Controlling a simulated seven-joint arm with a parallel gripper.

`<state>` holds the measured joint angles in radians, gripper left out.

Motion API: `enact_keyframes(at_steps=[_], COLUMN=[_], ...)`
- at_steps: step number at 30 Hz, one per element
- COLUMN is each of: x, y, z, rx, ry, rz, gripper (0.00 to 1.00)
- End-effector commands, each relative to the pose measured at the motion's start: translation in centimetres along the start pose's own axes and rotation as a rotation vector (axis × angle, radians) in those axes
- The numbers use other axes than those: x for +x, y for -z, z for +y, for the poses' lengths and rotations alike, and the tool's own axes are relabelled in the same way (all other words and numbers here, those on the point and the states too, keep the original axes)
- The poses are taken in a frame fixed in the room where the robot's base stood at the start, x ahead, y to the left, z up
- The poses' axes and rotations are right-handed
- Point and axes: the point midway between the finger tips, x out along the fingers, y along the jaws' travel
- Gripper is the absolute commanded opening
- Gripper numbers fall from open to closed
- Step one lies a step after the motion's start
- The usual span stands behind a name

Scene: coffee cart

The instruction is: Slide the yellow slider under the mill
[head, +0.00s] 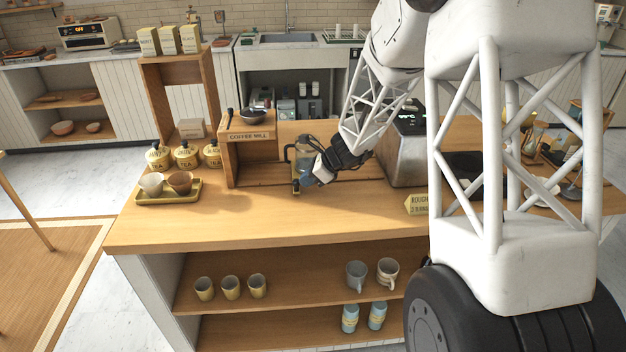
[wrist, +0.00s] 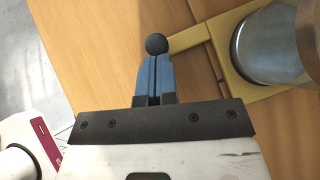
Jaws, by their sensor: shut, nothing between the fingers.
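The yellow slider (wrist: 226,52) is a flat yellow frame in the wrist view, with an arm that ends in a black round knob (wrist: 156,44). A shiny round container (wrist: 268,46) stands on the frame. My gripper (wrist: 154,62) has its blue fingers together, with the tips right at the knob; whether they touch it I cannot tell. In the head view my gripper (head: 306,184) is low over the counter, to the right of the wooden coffee mill (head: 249,136). It hides much of the slider there.
A yellow tray (head: 194,198) with two cups and several yellow tea tins (head: 185,157) stand left of the mill. A metal machine (head: 403,160) stands to the right. A yellow label sign (head: 418,204) lies near the front. The counter (head: 260,218) in front of the mill is clear.

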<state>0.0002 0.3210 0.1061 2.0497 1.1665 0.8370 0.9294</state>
Motion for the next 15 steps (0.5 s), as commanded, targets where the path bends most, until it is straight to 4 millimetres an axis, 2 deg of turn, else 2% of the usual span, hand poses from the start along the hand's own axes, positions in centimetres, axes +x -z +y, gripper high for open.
enact_keyframes(at_steps=[15], x=[7.3], y=[-7.3], z=[2.9], rx=[-0.002], ry=[-0.004], rz=[-0.001], gripper=[0.00])
